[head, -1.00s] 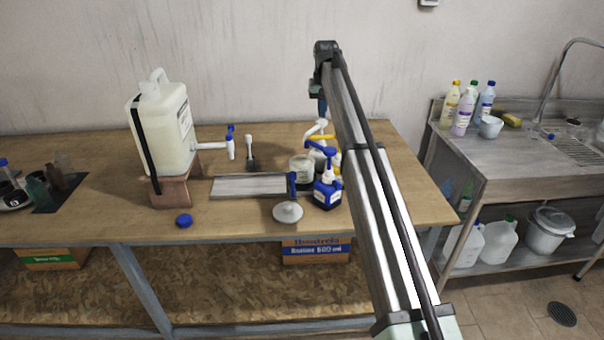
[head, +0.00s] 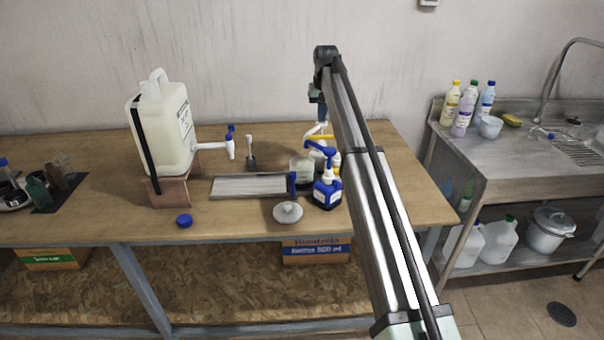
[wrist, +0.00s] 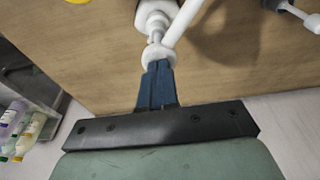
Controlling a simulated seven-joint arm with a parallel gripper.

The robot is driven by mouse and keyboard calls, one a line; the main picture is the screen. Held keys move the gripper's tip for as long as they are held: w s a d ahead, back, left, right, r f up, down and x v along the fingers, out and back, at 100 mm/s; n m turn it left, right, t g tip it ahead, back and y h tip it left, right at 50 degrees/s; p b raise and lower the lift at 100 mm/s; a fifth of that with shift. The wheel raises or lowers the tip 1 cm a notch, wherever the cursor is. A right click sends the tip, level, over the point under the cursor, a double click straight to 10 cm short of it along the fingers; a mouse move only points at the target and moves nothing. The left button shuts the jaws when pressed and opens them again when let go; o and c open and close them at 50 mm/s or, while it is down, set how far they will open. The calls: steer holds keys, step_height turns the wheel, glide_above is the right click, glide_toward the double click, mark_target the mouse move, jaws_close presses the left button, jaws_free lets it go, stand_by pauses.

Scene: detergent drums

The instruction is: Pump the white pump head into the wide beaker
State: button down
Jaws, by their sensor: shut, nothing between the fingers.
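The white pump head (head: 319,129) stands at the back right of the bench, behind a blue pump, its spout pointing to the left front. It also shows in the wrist view (wrist: 158,53), directly at my fingertips. My gripper (head: 322,117) is above it, pointing down. In the wrist view my blue fingers (wrist: 158,66) are shut together with nothing between them, and their tips appear against the pump's top. A wide glass beaker (head: 300,169) stands in front of the white pump, left of the blue pump bottle (head: 327,193). The white pump's bottle is mostly hidden.
A yellow pump (head: 322,137) is close to the white one. A large drum (head: 163,130) with a tap stands left.

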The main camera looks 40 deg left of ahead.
steer(key=shift+f, duration=1.95)
steer(key=shift+r, duration=0.1)
steer(key=shift+r, duration=2.65)
steer(key=shift+f, duration=2.7)
steer(key=shift+r, duration=2.7)
